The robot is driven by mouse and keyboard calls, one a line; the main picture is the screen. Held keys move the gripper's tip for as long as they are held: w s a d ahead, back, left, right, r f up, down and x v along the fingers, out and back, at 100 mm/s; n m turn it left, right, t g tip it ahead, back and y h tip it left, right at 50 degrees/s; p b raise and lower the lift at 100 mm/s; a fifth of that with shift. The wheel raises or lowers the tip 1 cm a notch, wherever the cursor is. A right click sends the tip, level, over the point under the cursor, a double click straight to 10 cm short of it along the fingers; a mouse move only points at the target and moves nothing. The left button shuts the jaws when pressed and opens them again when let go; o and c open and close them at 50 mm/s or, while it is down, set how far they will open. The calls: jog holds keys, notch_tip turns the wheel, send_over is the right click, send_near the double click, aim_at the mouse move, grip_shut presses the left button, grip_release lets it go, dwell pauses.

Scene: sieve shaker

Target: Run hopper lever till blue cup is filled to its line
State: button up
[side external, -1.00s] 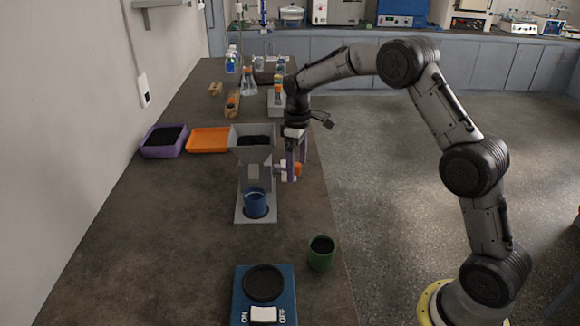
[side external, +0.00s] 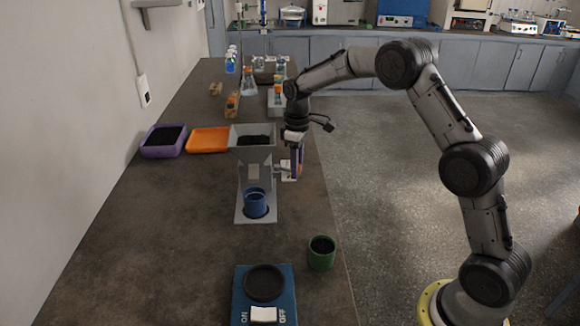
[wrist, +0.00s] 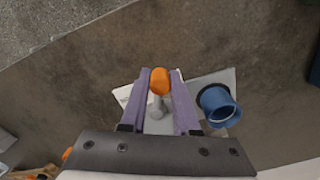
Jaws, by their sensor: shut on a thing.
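The hopper lever ends in an orange knob (wrist: 159,84). My gripper (side external: 294,176) is right of the hopper, its purple fingers shut on the knob, one on each side.
A green cup (side external: 321,253) with dark contents and a blue device (side external: 263,296) with an ON/OFF switch stand in front. A purple tray (side external: 163,150) of dark granules and an orange tray (side external: 208,140) lie left of the hopper. The bench's left front is clear.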

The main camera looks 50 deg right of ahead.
jog(key=shift+d, duration=0.1)
jog(key=shift+w+d, duration=0.75)
jog(key=shift+d, duration=0.3)
jog(key=shift+w+d, duration=0.2)
jog(key=shift+a, duration=0.2)
dwell(4.2)
jog(key=shift+s+a, duration=0.25)
jog(key=shift+s, duration=0.2)
dwell(1.8)
